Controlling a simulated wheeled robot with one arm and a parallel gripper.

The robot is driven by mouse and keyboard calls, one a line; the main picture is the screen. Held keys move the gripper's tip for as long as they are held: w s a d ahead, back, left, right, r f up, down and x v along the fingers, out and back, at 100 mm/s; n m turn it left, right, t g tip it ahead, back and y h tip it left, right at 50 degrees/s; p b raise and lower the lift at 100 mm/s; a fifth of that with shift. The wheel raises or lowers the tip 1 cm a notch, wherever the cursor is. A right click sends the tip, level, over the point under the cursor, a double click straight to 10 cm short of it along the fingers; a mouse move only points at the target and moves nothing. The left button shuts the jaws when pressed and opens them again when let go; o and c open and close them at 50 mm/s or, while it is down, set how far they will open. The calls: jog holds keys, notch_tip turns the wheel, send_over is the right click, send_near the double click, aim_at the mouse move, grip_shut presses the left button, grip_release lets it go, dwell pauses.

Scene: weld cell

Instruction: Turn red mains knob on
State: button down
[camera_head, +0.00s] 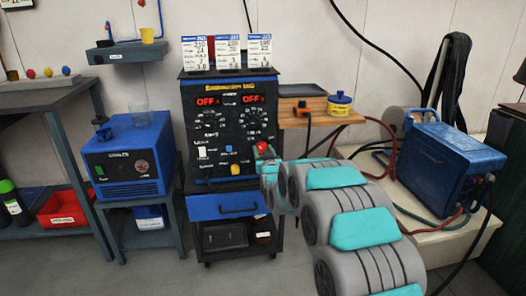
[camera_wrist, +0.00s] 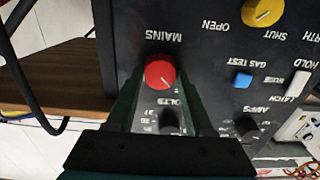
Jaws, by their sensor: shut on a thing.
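The red mains knob (camera_wrist: 160,74) is on the dark front panel (camera_wrist: 210,60) of the welder, under the MAINS label, which reads upside down in the wrist view. A white mark on the knob points down and to the right there. In the head view the knob (camera_head: 262,147) is at the panel's lower right, and both displays (camera_head: 230,100) read OFF. My gripper (camera_wrist: 160,88) is shut on the knob, one dark finger on each side. In the head view my gripper (camera_head: 266,163) partly hides the panel's lower right corner.
The panel also has a yellow knob (camera_wrist: 263,11), a blue button (camera_wrist: 242,79) and a white switch (camera_wrist: 298,83). A wooden shelf (camera_head: 318,113) with a hanging cable is close on the right. A blue machine (camera_head: 130,158) stands to the left.

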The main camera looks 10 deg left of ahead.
jog(key=shift+m+b, duration=0.4)
jog(key=shift+b, duration=0.1)
jog(key=m+b, duration=0.3)
jog(key=b, duration=0.1)
jog(key=shift+f+m, duration=0.15)
jog(key=shift+m, duration=0.25)
jog(key=m+b, duration=0.4)
jog(key=shift+d+f+m, duration=0.1)
jog(key=shift+m, duration=0.2)
jog(key=m+b, duration=0.5)
jog(key=shift+d+b, duration=0.1)
jog(key=shift+b, duration=0.25)
jog(key=shift+m+b, duration=0.6)
jog(key=shift+m, duration=0.3)
jog(key=shift+w+m+b, duration=0.1)
jog(key=shift+m+b, duration=0.7)
jog(key=shift+m, duration=0.2)
